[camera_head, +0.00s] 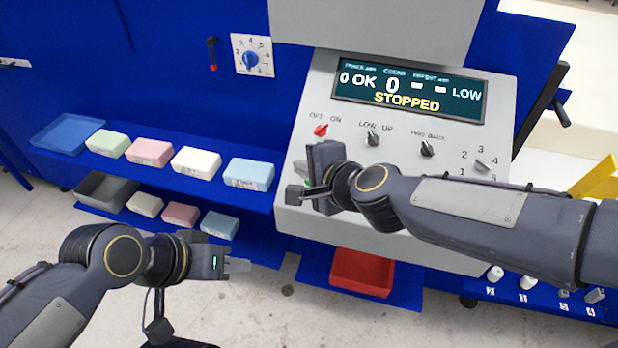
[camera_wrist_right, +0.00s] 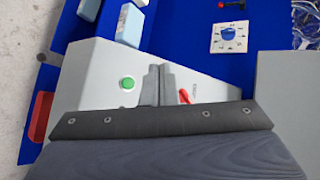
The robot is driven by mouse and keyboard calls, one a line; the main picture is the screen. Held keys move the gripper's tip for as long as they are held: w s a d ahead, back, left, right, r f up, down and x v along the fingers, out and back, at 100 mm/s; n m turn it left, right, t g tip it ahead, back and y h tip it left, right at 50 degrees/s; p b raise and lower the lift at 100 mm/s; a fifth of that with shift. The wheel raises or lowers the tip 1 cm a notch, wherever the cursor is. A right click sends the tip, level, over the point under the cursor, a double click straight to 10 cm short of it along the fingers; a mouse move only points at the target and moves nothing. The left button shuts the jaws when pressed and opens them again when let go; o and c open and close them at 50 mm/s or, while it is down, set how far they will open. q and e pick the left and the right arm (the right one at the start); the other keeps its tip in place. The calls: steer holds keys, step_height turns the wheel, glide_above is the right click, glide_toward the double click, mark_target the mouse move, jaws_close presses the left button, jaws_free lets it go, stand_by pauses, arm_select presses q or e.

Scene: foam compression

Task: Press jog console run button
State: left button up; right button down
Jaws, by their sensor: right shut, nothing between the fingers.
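The grey jog console (camera_head: 285,213) has a dark display (camera_head: 410,92) reading "STOPPED". A green button (camera_wrist_right: 127,83) shows on its face in the right wrist view, just left of my right fingers. In the head view my right gripper largely hides that button. My right gripper (camera_head: 300,193) is shut and empty over the console's lower left; its fingers also show together in the right wrist view (camera_wrist_right: 158,85). I cannot tell whether it touches the panel. My left gripper (camera_head: 240,265) hangs low at the left, away from the console; its finger gap is unclear.
A red OFF/ON switch (camera_head: 321,130) and black knobs (camera_head: 373,138) sit above my right gripper. A blue shelf (camera_head: 240,203) with several foam blocks is to the left. A red tray (camera_head: 362,272) lies below the console. A blue dial (camera_head: 251,58) is on the back wall.

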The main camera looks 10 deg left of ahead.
steer(key=w+f+b, duration=0.1)
steer(key=f+b, duration=0.1)
steer(key=w+f+b, duration=0.1)
steer(key=f+b, duration=0.1)
steer(key=w+f+b, duration=0.1)
steer(key=f+b, duration=0.1)
steer(key=shift+w+d+f, duration=0.1)
steer(key=shift+w+f, duration=0.05)
steer(key=shift+w, duration=0.15)
steer(key=shift+w+f+b, duration=0.55)
steer(key=shift+f+b, duration=0.05)
steer(key=shift+b, duration=0.2)
stand_by(1.2)
steer(key=shift+w+f+b, duration=0.2)
steer(key=shift+f+b, duration=0.1)
steer(key=shift+f, duration=0.05)
